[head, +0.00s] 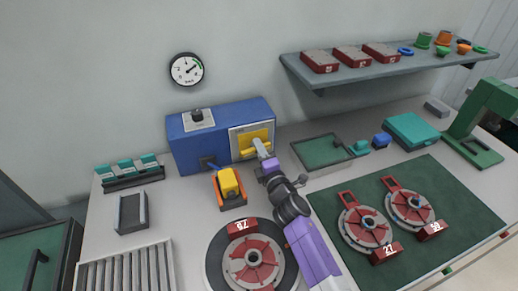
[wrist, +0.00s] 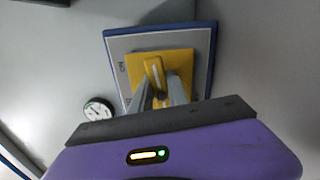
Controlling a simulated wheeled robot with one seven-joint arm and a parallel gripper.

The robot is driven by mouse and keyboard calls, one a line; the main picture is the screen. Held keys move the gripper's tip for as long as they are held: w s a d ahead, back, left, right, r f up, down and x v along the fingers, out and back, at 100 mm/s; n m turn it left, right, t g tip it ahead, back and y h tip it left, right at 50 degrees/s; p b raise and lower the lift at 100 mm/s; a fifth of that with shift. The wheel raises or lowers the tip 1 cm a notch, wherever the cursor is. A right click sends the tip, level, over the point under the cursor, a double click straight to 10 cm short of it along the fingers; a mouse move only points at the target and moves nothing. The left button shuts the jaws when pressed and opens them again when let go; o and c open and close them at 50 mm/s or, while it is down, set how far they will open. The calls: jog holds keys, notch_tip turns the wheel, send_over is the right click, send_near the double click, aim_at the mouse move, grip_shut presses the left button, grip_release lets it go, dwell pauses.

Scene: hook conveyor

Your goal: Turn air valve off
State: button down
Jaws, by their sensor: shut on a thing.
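The air valve has a yellow handle (head: 249,152) on a yellow square set in a pale panel (head: 236,151), on the front of a blue box (head: 188,154). In the wrist view the handle (wrist: 154,74) sticks out between my fingers, on the yellow plate (wrist: 184,60). Small dark lettering shows along the panel's left edge there; I cannot read it surely. My gripper (head: 260,146) reaches the valve from the right front and is shut on the handle. Its two grey fingers (wrist: 162,92) hide part of the handle.
A black knob (head: 197,115) sits on the box top. A yellow and orange block (head: 229,187) stands in front of the box. A green-lined tray (head: 322,151) is to its right. A round gauge (head: 186,69) hangs on the wall, and a shelf (head: 385,71) juts out at upper right.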

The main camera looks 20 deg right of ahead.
jog(key=shift+f+m, duration=0.1)
jog(key=shift+m, duration=0.8)
jog(key=c, duration=1.3)
grip_release()
jog(key=shift+s+p, duration=1)
jog(key=shift+s, duration=2.95)
jog(key=shift+m, duration=0.3)
